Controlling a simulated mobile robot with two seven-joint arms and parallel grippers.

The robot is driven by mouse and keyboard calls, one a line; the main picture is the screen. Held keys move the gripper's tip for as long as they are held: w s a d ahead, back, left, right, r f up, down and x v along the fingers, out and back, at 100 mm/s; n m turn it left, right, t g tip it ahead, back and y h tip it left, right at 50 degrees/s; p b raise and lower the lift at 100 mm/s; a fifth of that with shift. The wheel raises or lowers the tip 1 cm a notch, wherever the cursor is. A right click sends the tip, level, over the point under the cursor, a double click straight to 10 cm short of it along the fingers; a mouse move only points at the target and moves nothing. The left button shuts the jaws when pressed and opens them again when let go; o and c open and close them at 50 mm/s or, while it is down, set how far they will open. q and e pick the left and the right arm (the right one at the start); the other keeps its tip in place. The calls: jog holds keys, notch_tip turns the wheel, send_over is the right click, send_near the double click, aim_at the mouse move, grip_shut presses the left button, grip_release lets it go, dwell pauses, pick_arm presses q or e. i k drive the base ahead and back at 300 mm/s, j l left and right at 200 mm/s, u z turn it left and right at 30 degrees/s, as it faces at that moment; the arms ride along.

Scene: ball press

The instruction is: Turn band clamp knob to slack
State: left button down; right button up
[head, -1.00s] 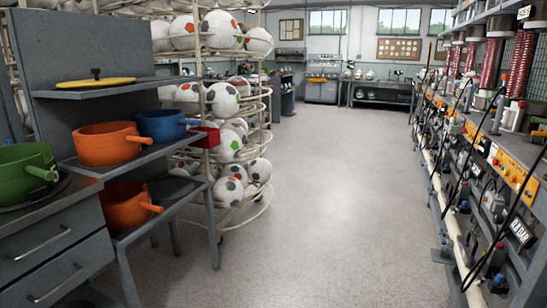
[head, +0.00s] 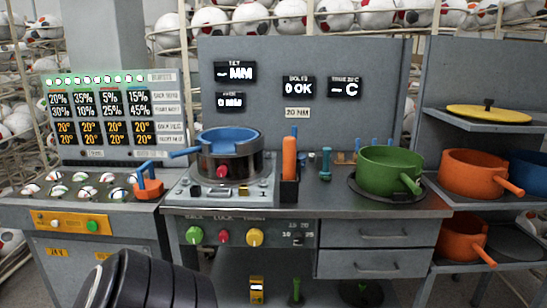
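A blue round mould (head: 222,139) with a side handle sits on a dark round base on the bench. A crimson knob (head: 222,171) is on the front of that base; I cannot tell for sure that it is the band clamp knob, nor how it is turned. On the panel below are a green knob (head: 194,235), a red knob (head: 223,236) and a yellow knob (head: 254,237); the small lettering above them is hard to read. Neither gripper is in view. A black ribbed part at the bottom left looks like my own arm.
An orange-handled tool (head: 289,158) stands in a holder right of the mould. A green pot (head: 390,171) is on the bench further right, and orange pots (head: 474,174) are on shelves.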

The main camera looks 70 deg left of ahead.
aim_at(222, 170)
jog(key=u, duration=2.5)
